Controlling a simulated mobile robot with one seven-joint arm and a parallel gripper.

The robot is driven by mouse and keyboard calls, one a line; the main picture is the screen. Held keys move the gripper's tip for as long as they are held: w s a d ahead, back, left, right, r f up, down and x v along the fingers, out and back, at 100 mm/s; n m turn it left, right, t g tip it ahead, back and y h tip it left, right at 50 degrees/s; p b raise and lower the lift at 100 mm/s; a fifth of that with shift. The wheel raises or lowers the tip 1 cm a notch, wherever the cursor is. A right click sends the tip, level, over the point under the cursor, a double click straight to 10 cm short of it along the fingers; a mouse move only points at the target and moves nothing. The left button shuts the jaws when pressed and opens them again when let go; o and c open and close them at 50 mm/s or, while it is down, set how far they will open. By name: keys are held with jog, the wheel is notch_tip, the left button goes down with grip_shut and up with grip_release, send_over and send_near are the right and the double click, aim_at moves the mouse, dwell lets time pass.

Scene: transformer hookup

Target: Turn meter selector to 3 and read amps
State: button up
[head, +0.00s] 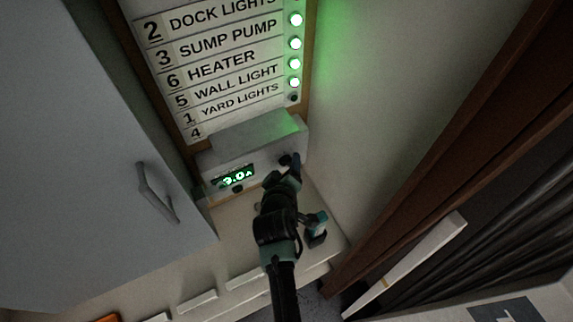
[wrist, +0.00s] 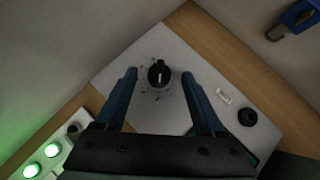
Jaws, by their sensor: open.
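The grey meter box (head: 255,146) sits below the label board. Its green display (head: 233,178) seems to read 9.0 A, though the first digit is not sharp. In the wrist view the meter's black selector knob (wrist: 159,73) carries a short white mark. Small marks ring it on the grey face (wrist: 135,60), too small to read, so I cannot tell its setting. My gripper (wrist: 159,77) is open, with one finger on each side of the knob, and gaps show between them. In the head view my gripper (head: 288,166) is at the box's right end and hides part of it.
The label board (head: 215,60) has several lit green lamps (head: 295,43) and a dark bottom one. A grey cabinet door with a handle (head: 158,192) is at left. A brown door frame (head: 440,140) is at right. A blue padlock (wrist: 300,15) and black round part (wrist: 248,117) lie right of the knob.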

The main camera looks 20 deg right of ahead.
jog(key=shift+w+d+f, duration=0.15)
jog(key=shift+w, duration=0.1)
grip_shut()
dwell(0.3)
